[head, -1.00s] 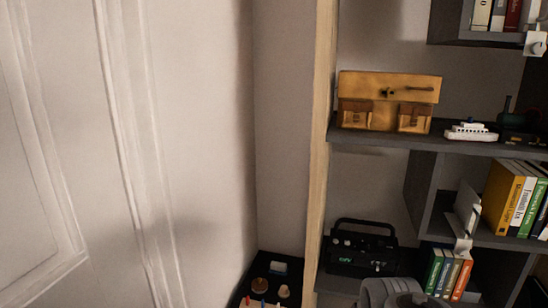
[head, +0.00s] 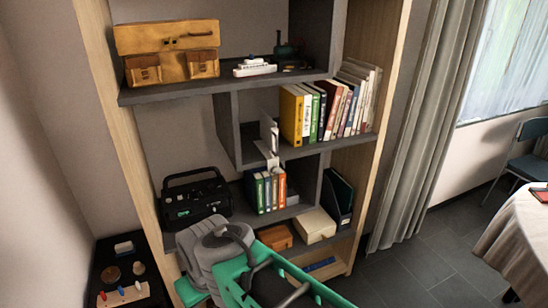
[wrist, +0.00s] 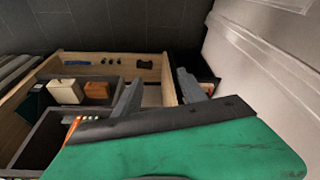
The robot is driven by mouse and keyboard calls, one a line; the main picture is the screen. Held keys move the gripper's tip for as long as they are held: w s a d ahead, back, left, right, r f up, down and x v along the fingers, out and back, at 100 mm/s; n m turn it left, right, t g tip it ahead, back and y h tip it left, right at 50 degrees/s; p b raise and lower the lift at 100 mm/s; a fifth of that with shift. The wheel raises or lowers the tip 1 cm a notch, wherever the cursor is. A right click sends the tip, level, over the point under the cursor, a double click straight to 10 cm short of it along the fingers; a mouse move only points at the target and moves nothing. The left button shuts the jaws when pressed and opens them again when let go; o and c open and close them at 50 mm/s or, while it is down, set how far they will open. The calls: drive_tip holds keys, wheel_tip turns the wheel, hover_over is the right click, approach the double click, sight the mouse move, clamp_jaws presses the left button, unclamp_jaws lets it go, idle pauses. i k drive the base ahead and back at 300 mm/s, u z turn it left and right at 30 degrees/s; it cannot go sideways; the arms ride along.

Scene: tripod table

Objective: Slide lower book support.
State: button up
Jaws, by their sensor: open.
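The lower book support (head: 268,133) is a white upright plate on the middle shelf, left of a row of books and apart from them. A pale piece (head: 267,157) hangs over the shelf's front edge below it. My gripper (wrist: 160,92) shows in the wrist view with two grey fingers spread apart and nothing between them. The support cannot be made out in the wrist view. In the head view my green and grey arm is at the bottom centre, in front of the lower shelves; the fingers cannot be made out there.
Upright books (head: 315,112) stand right of the support. Small books (head: 264,192) and a black radio (head: 195,198) sit a shelf lower. A brown satchel (head: 167,50) and a toy ship (head: 254,68) are on the shelf above. A curtain (head: 420,120) hangs at right.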

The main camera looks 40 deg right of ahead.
sight(268, 146)
drive_tip(key=z, duration=1.1)
drive_tip(key=i, duration=0.4)
drive_tip(key=u, duration=1.1)
